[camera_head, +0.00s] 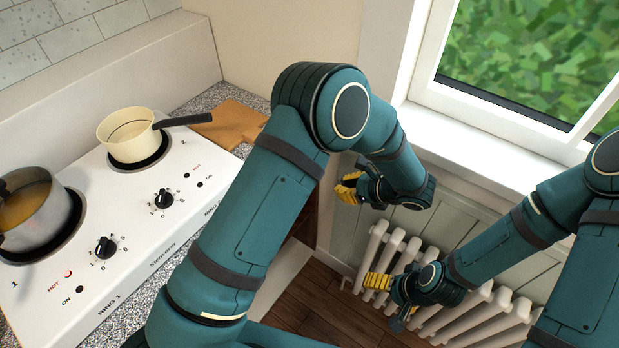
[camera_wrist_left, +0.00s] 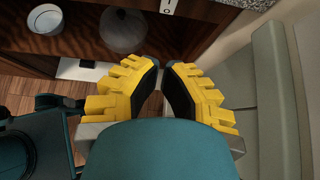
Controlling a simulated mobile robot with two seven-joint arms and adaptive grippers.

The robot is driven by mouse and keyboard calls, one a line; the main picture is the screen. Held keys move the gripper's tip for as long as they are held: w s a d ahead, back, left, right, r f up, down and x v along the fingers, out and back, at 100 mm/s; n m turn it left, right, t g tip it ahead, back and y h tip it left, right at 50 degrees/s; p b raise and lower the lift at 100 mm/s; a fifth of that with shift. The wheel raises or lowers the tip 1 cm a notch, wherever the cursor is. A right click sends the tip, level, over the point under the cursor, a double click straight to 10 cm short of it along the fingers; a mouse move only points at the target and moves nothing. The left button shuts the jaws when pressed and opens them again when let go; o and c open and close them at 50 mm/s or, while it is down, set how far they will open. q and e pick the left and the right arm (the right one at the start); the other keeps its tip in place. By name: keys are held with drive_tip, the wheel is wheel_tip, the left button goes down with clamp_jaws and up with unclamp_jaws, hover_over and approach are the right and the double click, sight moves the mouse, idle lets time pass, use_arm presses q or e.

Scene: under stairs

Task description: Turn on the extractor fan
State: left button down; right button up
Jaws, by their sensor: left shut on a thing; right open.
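No extractor fan can be made out in either view. A small white switch-like piece (camera_wrist_left: 168,6) shows on a dark wooden edge at the top of the left wrist view, beyond the fingertips. My left gripper (camera_head: 348,187) is in front of the wall below the window, partly hidden by its arm. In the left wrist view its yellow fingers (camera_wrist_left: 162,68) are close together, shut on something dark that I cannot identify. My right gripper (camera_head: 378,281) is low over the radiator. Its jaws are open and I see nothing held.
The hob (camera_head: 140,230) at the left carries a cream pan (camera_head: 127,125) and a metal pot (camera_head: 35,215). A wooden board (camera_head: 232,125) lies behind. The white radiator (camera_head: 480,305) stands under the window. A white bowl (camera_wrist_left: 45,19) and clear glassware (camera_wrist_left: 123,30) sit on a wooden shelf.

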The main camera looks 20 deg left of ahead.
use_arm(q)
drive_tip(key=a+r+b+x, duration=0.1)
drive_tip(key=r+x, duration=0.1)
drive_tip(key=x, duration=1.1)
drive_tip(key=shift+w+a+r, duration=0.2)
drive_tip(key=shift+a, duration=0.05)
